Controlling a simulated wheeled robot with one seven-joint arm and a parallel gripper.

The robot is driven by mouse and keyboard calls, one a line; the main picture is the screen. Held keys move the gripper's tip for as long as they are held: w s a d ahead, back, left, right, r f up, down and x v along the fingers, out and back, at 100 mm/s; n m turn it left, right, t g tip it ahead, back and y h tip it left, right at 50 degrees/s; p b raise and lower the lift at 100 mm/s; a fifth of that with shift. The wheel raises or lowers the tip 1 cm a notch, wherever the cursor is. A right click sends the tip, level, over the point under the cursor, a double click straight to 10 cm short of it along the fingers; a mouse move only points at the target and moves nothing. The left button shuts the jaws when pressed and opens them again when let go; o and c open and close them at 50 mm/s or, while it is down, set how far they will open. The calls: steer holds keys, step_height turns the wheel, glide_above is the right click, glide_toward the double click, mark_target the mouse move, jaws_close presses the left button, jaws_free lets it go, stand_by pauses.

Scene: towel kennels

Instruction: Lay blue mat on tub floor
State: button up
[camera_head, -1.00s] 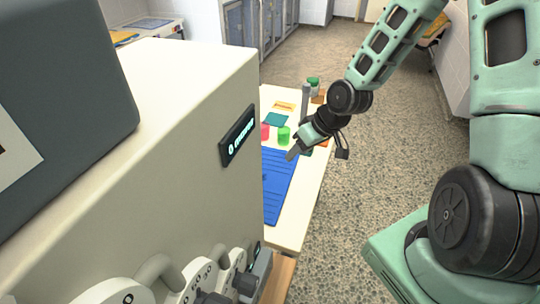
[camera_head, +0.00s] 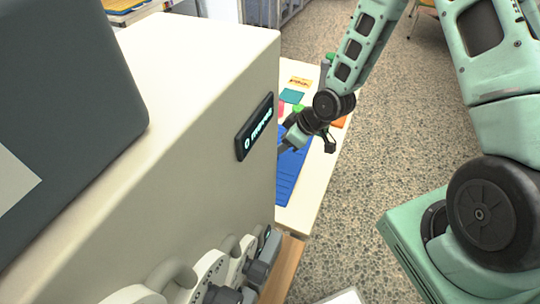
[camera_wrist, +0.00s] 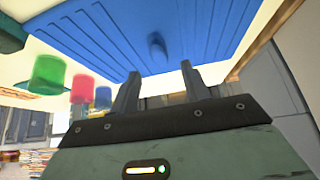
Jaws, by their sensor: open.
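The blue mat (camera_head: 289,172) lies on a pale table beyond the cream machine, which hides part of it in the head view. In the wrist view the mat (camera_wrist: 135,30) is a ribbed blue sheet with a small raised knob (camera_wrist: 157,47) near its edge. My gripper (camera_wrist: 160,82) is open, its two fingers apart and pointing at the mat near the knob, with nothing between them. In the head view my gripper (camera_head: 284,148) is at the mat's upper part, partly behind the machine's corner. I cannot tell whether it touches the mat. No tub is recognisable.
The cream machine (camera_head: 200,130) with a small display and dials fills the left. On the table (camera_head: 318,190) are a green cup (camera_wrist: 48,74), a red cup (camera_wrist: 82,90) and a teal cloth (camera_head: 292,96).

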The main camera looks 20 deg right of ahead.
steer(key=shift+p+x, duration=1)
steer(key=shift+x, duration=2.1)
steer(key=shift+w+r, duration=0.1)
steer(key=shift+w, duration=0.05)
jaws_close()
